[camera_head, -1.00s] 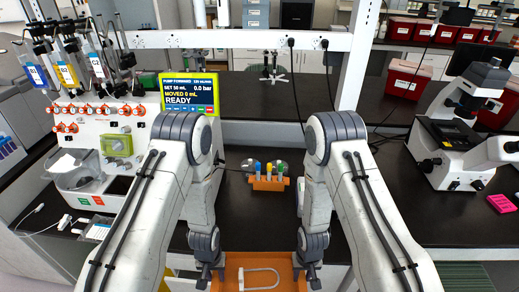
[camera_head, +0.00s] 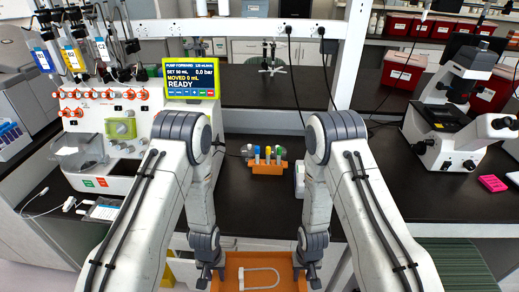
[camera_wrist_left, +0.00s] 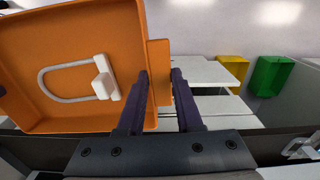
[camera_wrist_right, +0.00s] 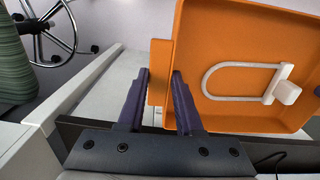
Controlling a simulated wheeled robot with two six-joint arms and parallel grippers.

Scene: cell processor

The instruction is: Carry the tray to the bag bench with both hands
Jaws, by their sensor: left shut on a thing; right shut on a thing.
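The orange tray (camera_head: 231,276) is at the bottom middle of the head view, held between my two arms. A white U-shaped piece (camera_head: 262,279) lies in it. My left gripper (camera_wrist_left: 160,76) is shut on the tray's side tab in the left wrist view. My right gripper (camera_wrist_right: 160,76) is shut on the opposite tab in the right wrist view. In the head view the left gripper (camera_head: 211,272) and right gripper (camera_head: 308,272) are at the tray's two sides. I cannot tell which bench is the bag bench.
A black bench (camera_head: 235,212) is ahead of the tray, with an orange rack (camera_head: 267,168) of coloured-cap tubes. A pump machine with a green-edged screen (camera_head: 190,84) stands left. A microscope (camera_head: 450,125) stands right. A green chair (camera_head: 455,262) is at lower right.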

